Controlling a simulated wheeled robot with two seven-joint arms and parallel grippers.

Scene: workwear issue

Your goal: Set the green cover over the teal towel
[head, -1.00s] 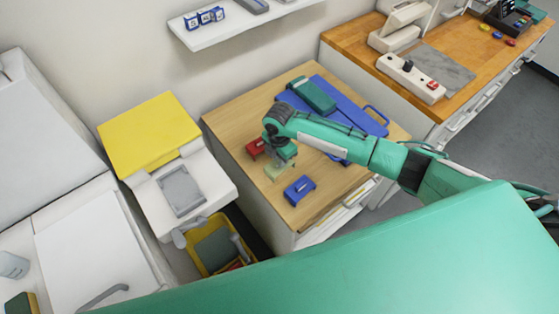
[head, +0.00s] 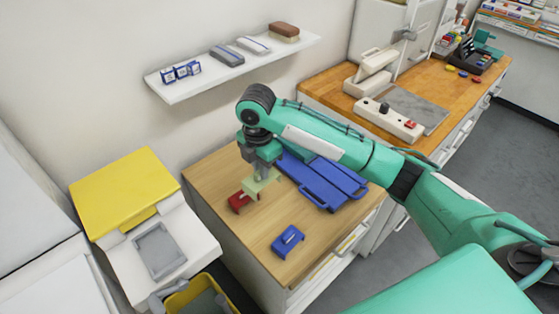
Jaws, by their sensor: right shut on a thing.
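The green cover (head: 263,186) is a small pale green piece held under my right gripper (head: 263,172). The right gripper is shut on it and holds it above the wooden cabinet top, near the red cover. The teal towel is not clearly visible now; my right arm passes in front of the far part of the cabinet top. In the earlier view it lay folded at the back, by the blue board (head: 325,187). My left gripper is not in view.
A red cover (head: 239,202) and a blue cover (head: 288,240) stand on the wooden cabinet top (head: 218,187). A wall shelf (head: 220,77) holds small items above. A yellow-lidded white unit (head: 125,195) stands at left. Bare wood lies around the blue cover.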

